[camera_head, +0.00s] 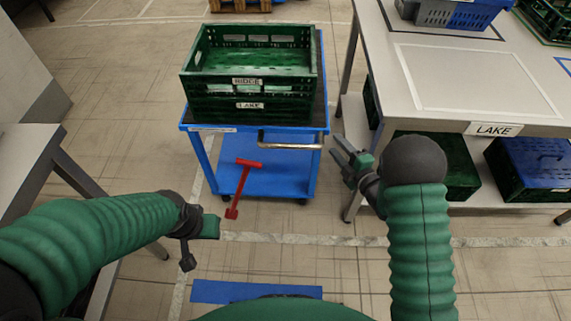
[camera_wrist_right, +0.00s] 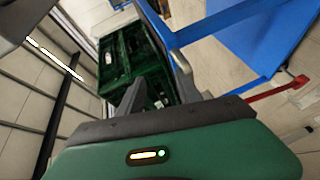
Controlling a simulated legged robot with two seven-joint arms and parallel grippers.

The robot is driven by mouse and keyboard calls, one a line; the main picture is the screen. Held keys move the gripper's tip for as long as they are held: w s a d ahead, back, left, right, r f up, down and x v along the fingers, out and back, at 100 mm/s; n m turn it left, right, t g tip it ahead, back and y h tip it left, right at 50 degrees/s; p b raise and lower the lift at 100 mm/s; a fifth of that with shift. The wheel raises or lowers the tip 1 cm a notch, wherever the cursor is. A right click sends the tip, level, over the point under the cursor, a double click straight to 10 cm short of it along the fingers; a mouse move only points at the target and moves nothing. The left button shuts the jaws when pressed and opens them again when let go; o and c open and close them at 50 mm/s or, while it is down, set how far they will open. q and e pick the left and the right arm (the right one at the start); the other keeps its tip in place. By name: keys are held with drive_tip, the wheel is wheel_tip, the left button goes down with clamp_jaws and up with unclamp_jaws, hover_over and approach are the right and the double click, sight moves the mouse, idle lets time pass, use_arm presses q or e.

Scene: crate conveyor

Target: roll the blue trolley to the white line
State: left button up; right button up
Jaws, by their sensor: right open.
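The blue trolley (camera_head: 262,178) stands upright in the middle of the head view, with a metal handle bar (camera_head: 290,146) on its near side. Two stacked green crates (camera_head: 249,88), labelled RIDGE and LAKE, rest on its top. A red T-shaped bar (camera_head: 240,185) slants at its front. A white line (camera_head: 310,239) crosses the floor nearer to me. My right gripper (camera_head: 341,152) is open and empty, right of the handle and apart from it. The trolley's blue frame (camera_wrist_right: 252,32) also shows in the right wrist view. My left gripper (camera_head: 200,236) hangs left of the red bar; its jaws are unclear.
A table (camera_head: 470,85) with crates on and under it stands close to the trolley's right. Another table (camera_head: 25,160) is at the left. A blue floor strip (camera_head: 255,292) lies in front of me. The floor between the trolley and the white line looks clear.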

drive_tip(key=s+a+f+n+y+b, duration=0.4)
drive_tip(key=s+f+n+y, duration=0.15)
drive_tip(key=f+n, duration=0.2)
use_arm(q)
drive_tip(key=s+b+x, duration=0.1)
drive_tip(key=b+x, duration=0.1)
drive_tip(key=x, duration=0.3)
drive_tip(key=s+b+x, duration=0.1)
drive_tip(key=b+x, duration=0.1)
drive_tip(key=x, duration=0.4)
drive_tip(key=shift+s+f+b, duration=0.3)
drive_tip(key=shift+f+b, duration=0.1)
drive_tip(key=shift+f, duration=0.25)
use_arm(e)
drive_tip(key=x, duration=1.7)
drive_tip(key=shift+a+r+g+y, duration=0.15)
drive_tip(key=shift+a+g+y, duration=0.2)
drive_tip(key=shift+y, duration=0.1)
clamp_jaws()
